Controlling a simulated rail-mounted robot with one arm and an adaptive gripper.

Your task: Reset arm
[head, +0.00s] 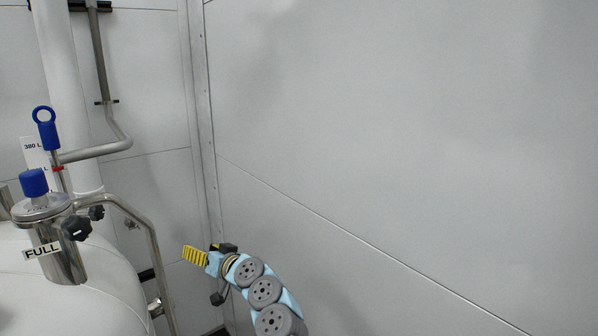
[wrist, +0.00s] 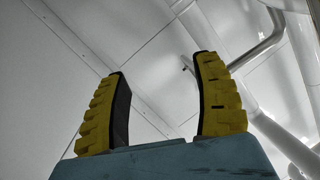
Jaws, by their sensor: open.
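My gripper (head: 190,254) shows at the lower middle of the head view, at the end of my blue and grey arm. Its yellow ribbed fingers point left, toward the tank side, and appear clear of everything around them. In the wrist view my gripper (wrist: 160,100) has its two yellow fingers spread apart, with nothing between them. Only wall panels and pipes show behind the fingers there.
A white tank (head: 75,295) stands at lower left, with a steel cylinder labelled FULL (head: 62,262), a blue knob (head: 34,182) and a blue ring-topped handle (head: 46,128). A bent steel pipe (head: 150,240) runs between tank and gripper. The grey wall (head: 400,130) fills the right; space before it looks clear.

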